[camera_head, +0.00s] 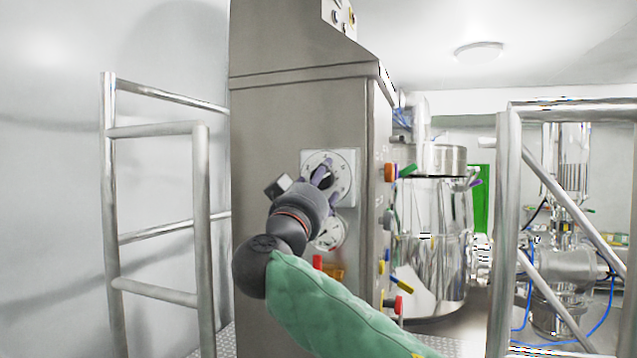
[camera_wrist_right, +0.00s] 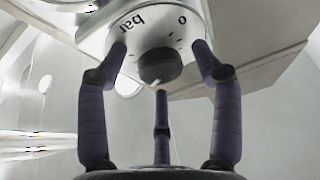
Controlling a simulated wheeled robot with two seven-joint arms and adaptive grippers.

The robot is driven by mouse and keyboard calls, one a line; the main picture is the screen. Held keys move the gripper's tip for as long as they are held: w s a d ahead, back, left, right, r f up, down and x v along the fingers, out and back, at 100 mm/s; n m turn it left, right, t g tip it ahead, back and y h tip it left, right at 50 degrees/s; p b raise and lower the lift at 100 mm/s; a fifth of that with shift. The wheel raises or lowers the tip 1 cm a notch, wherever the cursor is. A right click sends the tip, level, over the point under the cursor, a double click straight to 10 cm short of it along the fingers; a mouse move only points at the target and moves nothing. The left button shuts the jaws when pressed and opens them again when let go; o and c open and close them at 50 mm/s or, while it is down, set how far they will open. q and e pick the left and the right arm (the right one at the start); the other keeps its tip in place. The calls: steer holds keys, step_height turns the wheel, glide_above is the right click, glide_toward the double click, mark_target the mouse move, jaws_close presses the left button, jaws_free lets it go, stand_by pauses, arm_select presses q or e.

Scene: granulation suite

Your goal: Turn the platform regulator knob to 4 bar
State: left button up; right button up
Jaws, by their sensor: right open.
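The regulator knob (camera_wrist_right: 160,66) is a dark round knob on a pale plate (camera_wrist_right: 104,34) printed "bar", "0" and tick marks. In the head view the plate (camera_head: 347,160) is on the grey steel cabinet, and my gripper partly covers the dial. My right gripper (camera_head: 322,174) is at the plate. In the right wrist view its three purple fingers (camera_wrist_right: 160,62) are spread, one on each side of the knob and one below it, with visible gaps. I cannot read the knob's setting. My left gripper is out of view.
A round gauge (camera_head: 331,234) sits below the plate. The steel cabinet (camera_head: 290,110) has coloured switches on its right side. Metal railings stand at left (camera_head: 203,230) and right (camera_head: 507,220). A shiny steel vessel (camera_head: 432,230) stands behind the cabinet.

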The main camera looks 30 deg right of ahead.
steer(key=c, duration=1.1)
steer(key=shift+f+n, duration=0.1)
steer(key=shift+n, duration=0.2)
